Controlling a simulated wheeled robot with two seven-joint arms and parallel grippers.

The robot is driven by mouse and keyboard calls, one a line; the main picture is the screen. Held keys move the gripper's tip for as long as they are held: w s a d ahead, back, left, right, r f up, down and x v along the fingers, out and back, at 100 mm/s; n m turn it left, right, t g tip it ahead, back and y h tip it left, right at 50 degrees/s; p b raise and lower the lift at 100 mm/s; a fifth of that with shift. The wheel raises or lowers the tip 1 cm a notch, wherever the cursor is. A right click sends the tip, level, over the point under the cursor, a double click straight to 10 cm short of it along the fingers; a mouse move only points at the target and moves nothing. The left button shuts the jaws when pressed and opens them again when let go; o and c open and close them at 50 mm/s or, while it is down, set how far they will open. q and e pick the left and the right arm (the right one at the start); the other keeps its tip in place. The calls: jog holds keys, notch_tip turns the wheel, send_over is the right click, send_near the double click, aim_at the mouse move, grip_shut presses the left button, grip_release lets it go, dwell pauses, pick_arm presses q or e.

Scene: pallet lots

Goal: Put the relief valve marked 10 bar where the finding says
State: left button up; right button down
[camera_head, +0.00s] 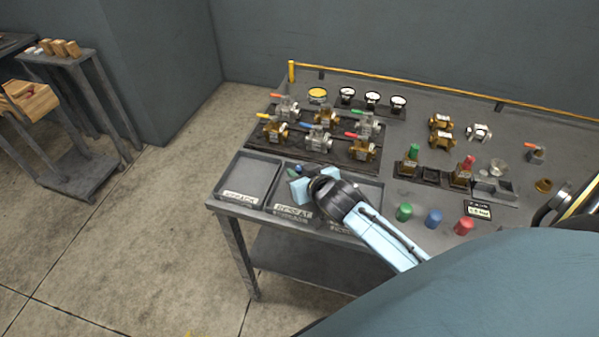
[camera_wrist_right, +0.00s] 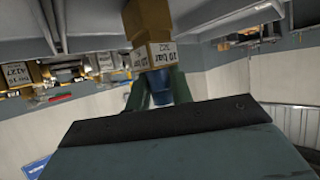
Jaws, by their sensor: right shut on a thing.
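My right gripper (camera_head: 314,181) is over the middle tray (camera_head: 273,206) at the near edge of the bench, its arm coming in from the right. In the right wrist view it is shut on a brass-coloured relief valve (camera_wrist_right: 148,22) with white labels reading 10 bar and a blue part below, between the fingers. In the head view the gripper mostly hides the valve. The left tray (camera_head: 224,190) has a label that looks like REPACK; the middle one looks like RESEAT. The right tray's label is partly hidden by my arm. My left gripper is not in view.
A dark rack (camera_head: 287,148) of valves with coloured handles stands behind the trays. Gauges (camera_head: 372,98) are at the back. Green (camera_head: 404,212), blue (camera_head: 433,218) and red (camera_head: 464,226) caps stand right of my arm. The left tray looks empty.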

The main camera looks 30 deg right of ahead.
jog(key=c, duration=1.7)
grip_release()
jog(key=shift+f, duration=0.15)
jog(key=o, duration=0.5)
jog(key=shift+c, duration=0.2)
jog(key=shift+r, duration=0.25)
jog(key=p+v, duration=0.1)
jog(key=v, duration=1.1)
jog(key=shift+a, duration=0.1)
